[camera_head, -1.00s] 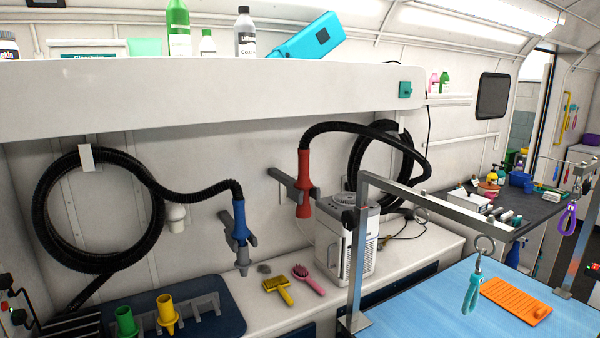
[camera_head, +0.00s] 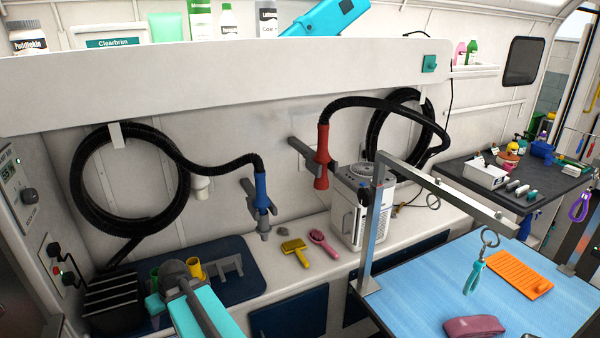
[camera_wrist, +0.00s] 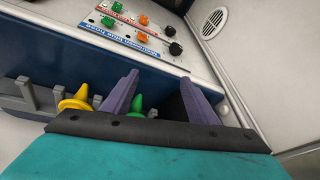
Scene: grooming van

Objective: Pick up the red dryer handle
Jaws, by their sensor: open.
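The red dryer handle (camera_head: 322,158) hangs upright in a grey wall bracket (camera_head: 304,152) above the counter, with a black hose running from its top. A blue dryer handle (camera_head: 262,190) hangs in another bracket to its left. My arm shows at the lower left of the head view, far from the red handle. In the wrist view my gripper (camera_wrist: 160,95) is open and empty, its two purple fingers apart, with a green nozzle (camera_wrist: 137,104) seen between them. The red handle is not in the wrist view.
A metal grooming frame (camera_head: 378,225) rises from the blue table (camera_head: 420,300). A yellow brush (camera_head: 296,250) and a pink brush (camera_head: 320,240) lie on the counter. A shelf (camera_head: 220,85) overhangs the wall.

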